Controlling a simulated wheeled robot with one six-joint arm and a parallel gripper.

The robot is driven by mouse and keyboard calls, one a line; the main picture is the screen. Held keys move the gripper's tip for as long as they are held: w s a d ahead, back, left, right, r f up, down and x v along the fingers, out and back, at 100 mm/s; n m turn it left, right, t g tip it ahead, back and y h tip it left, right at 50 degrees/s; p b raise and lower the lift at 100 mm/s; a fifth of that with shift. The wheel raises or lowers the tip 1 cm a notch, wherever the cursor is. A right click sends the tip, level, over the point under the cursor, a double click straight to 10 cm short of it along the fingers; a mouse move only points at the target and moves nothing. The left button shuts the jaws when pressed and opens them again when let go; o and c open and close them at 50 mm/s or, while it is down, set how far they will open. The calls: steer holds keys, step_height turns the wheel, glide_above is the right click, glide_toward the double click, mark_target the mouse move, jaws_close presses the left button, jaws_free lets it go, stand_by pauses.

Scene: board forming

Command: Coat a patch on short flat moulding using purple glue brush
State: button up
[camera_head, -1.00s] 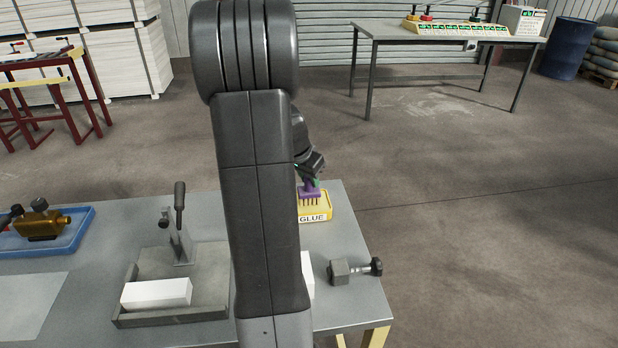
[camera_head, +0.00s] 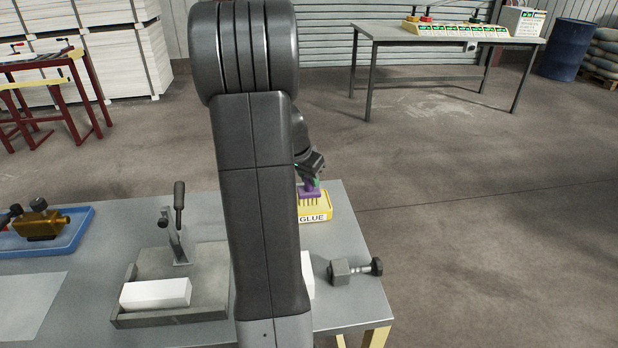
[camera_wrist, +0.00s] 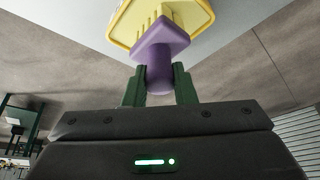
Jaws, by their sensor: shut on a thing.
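The purple glue brush (camera_head: 310,189) is at the yellow glue tray (camera_head: 316,208), which is marked GLUE and stands near the table's far right corner. My gripper (camera_wrist: 160,88) has its green fingers shut on the brush's purple handle in the wrist view. The brush head (camera_wrist: 160,42) is against or just over the yellow tray (camera_wrist: 185,14); I cannot tell how deep it sits. A white block (camera_head: 156,293), possibly the short flat moulding, lies in the grey clamp fixture at left. Another white piece (camera_head: 308,274) is mostly hidden behind my arm.
A lever clamp (camera_head: 178,225) stands at the back of the grey fixture (camera_head: 216,288). A grey bolt-like tool (camera_head: 354,270) lies near the right edge. A blue tray (camera_head: 78,222) holds a brass-coloured tool (camera_head: 40,226) at far left. My arm hides the table's middle.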

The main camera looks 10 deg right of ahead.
stand_by(0.4)
steer(key=shift+r+p, duration=2.05)
steer(key=shift+r, duration=1.4)
